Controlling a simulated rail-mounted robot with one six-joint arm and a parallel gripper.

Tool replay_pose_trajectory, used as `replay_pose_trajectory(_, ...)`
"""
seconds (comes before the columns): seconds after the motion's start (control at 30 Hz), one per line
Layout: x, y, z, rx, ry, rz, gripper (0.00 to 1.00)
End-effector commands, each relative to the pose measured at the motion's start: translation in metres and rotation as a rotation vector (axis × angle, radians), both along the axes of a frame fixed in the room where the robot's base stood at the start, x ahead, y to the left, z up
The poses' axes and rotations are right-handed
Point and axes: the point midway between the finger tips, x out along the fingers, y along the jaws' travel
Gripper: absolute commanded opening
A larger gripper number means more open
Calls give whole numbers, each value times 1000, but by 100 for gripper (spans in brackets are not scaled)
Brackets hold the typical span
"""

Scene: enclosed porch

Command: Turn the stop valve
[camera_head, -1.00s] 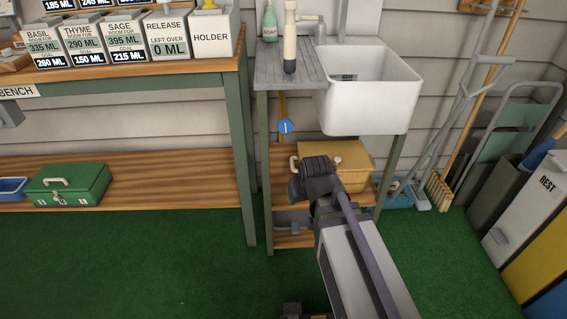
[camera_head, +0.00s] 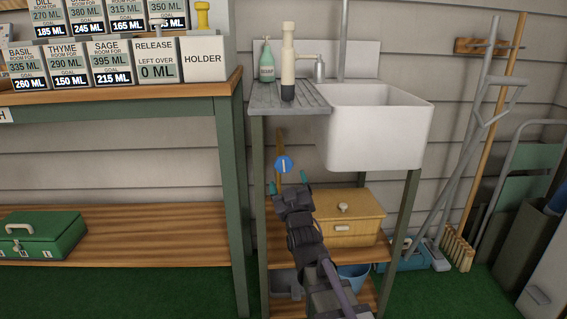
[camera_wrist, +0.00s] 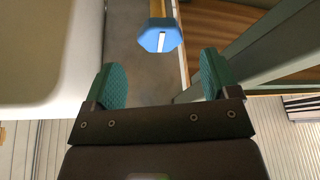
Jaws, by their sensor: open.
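The stop valve shows as a blue faceted knob (camera_head: 284,164) with a white bar, on a brass-coloured pipe under the draining board left of the sink. The bar looks close to upright in the head view. In the wrist view the knob (camera_wrist: 160,40) sits top centre, beyond and between the fingertips. My gripper (camera_head: 287,183) is just below and in front of the knob, pointing up at it. In the wrist view my gripper (camera_wrist: 162,78) has its teal fingers spread wide with nothing between them. It appears apart from the knob.
The white sink (camera_head: 372,130) hangs close on the right, above my arm. The green workbench leg (camera_head: 232,200) stands to the left. A wooden box (camera_head: 352,228) sits on the shelf below, close to my arm. Soap (camera_head: 267,65) and a tap stand on the draining board (camera_head: 290,97).

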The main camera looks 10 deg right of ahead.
Motion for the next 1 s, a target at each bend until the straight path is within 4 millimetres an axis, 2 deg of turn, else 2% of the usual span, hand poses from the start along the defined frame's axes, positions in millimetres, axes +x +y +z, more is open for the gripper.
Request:
replay_pose_trajectory(0.03, 15, 0, 9, 0, 0, 0, 81)
replay_pose_trajectory(0.1, 32, 0, 16, 0, 1, 0, 81)
replay_pose_trajectory(0.3, 67, 0, 28, 0, 1, 0, 81)
replay_pose_trajectory(0.6, 71, 0, 27, 1, 1, 0, 80)
replay_pose_trajectory(1.0, 70, 0, 27, 1, 1, 0, 42)
